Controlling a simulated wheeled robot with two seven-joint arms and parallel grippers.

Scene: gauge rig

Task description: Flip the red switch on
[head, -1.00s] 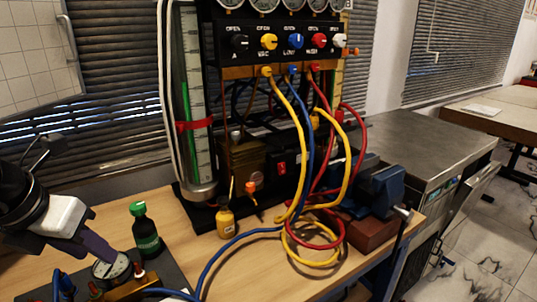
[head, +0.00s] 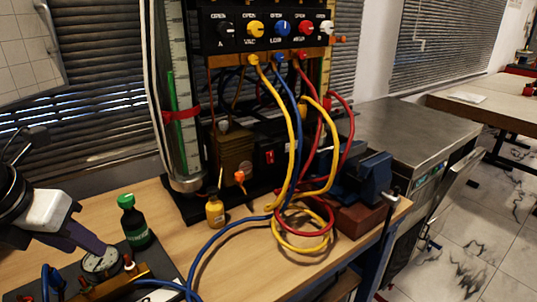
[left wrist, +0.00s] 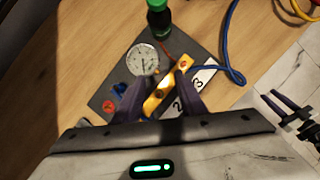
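The red switch (head: 270,157) is a small red rocker in a dark box at the base of the gauge rig (head: 185,178). Its position is too small to tell. My left gripper (head: 92,252) is far from it, at the lower left over a dial gauge (head: 101,260). In the left wrist view my left gripper (left wrist: 158,98) has its fingers apart, above a brass block (left wrist: 166,88) with the dial gauge (left wrist: 142,59) just beyond; nothing is held. A dark two-pronged shape at the right edge of that view looks like my right gripper (left wrist: 278,102), prongs apart and empty.
A green-capped bottle (head: 134,222) and a yellow bottle (head: 215,210) stand between my left gripper and the switch. Yellow, red and blue hoses (head: 292,130) hang right of the switch. A blue vise (head: 362,180) stands at the right. Bare wood (head: 240,265) shows in front.

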